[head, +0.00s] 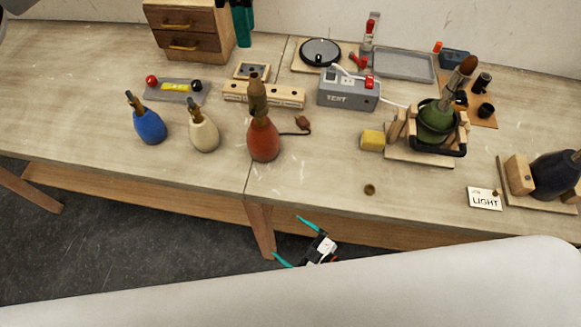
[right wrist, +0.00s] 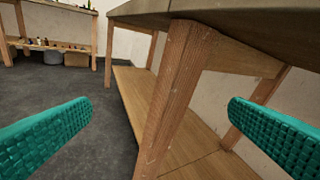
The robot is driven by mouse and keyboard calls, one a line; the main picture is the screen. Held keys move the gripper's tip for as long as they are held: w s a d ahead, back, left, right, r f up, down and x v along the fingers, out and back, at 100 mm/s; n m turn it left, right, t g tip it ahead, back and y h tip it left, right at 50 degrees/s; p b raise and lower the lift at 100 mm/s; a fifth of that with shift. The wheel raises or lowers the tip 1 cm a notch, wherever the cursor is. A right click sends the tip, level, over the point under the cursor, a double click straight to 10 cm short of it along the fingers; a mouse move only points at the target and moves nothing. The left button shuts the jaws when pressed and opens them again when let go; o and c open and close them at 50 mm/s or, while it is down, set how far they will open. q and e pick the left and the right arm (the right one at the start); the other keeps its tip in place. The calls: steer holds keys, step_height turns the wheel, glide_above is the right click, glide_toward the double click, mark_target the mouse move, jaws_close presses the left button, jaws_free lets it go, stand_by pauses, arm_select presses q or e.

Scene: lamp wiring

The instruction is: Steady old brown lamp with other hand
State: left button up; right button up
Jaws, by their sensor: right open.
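The lamp that best fits the old brown lamp is a reddish-brown one (head: 263,141) with a brown top, standing upright near the middle of the table in the head view. A short cord with a brown plug (head: 303,123) lies to its right. My right gripper (head: 287,238) is open and empty, in front of the table edge and below the tabletop, apart from the lamp. In the right wrist view its teal fingers (right wrist: 160,130) are spread wide, with a wooden table leg beyond them. I see no left gripper clearly.
Blue (head: 150,126) and cream (head: 204,136) lamps stand to the left. A green lamp (head: 436,122) sits in a wooden cradle to the right, and a dark lamp (head: 553,175) stands further right. A test box (head: 348,95) is behind. The table leg (right wrist: 178,95) is close to my right gripper.

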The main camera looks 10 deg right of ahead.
steer(key=s+a+r+n+g+y, duration=0.1)
steer(key=a+r+n+y, duration=0.4)
steer(key=r, duration=0.5)
steer(key=m+t+h, duration=0.5)
steer(key=m+h, duration=0.2)
steer(key=m, duration=0.4)
glide_toward(262, 135)
steer(key=f, duration=0.2)
steer(key=w+f, duration=0.1)
steer(key=f, duration=0.1)
steer(key=shift+d, duration=0.3)
steer(key=x, duration=1.2)
steer(key=shift+d+r, duration=0.1)
steer(key=shift+d, duration=0.05)
steer(key=shift+c, duration=0.4)
steer(key=c, duration=1.6)
steer(key=shift+o, duration=0.2)
steer(key=o, duration=0.8)
steer(key=c, duration=0.3)
